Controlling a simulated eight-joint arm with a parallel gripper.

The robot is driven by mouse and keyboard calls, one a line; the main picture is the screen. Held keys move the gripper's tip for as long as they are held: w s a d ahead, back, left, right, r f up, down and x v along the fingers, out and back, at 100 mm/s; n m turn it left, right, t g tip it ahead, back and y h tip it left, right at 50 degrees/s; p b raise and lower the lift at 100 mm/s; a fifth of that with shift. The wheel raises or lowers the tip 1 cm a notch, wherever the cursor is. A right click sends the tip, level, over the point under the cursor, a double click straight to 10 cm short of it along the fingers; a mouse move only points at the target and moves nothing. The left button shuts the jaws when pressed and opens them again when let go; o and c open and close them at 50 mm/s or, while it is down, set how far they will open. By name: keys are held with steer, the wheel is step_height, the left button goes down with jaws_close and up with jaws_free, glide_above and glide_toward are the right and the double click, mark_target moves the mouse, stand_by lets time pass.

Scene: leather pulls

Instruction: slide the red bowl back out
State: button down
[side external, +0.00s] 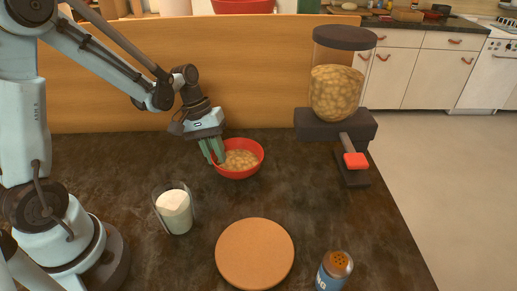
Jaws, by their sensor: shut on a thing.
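The red bowl (245,174) stands on the dark countertop near the back wooden panel, with tan cereal-like pieces (240,160) in it. My gripper (214,153) has its green fingers at the bowl's left rim and is shut on that rim. The cereal dispenser (337,95) stands to the right, its clear hopper holding the same kind of tan pieces. Its red-tipped lever (355,160) points toward the front. The bowl is well to the left of the dispenser, with a gap between them.
A glass of white liquid (174,209) stands left of front centre. The counter (320,215) between the bowl, mat and dispenser is clear.

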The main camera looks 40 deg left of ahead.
steer(key=c, duration=1)
jaws_free()
steer(key=shift+o, duration=0.2)
steer(key=shift+r, duration=0.1)
steer(key=v, duration=1.2)
steer(key=s+d+m+t+y, duration=0.3)
steer(key=s+d+m+t, duration=0.2)
steer(key=d+m+t, duration=0.1)
steer(key=shift+s+d+m+t+y, duration=0.3)
steer(key=shift+d+m+y, duration=0.1)
steer(key=shift+d, duration=0.2)
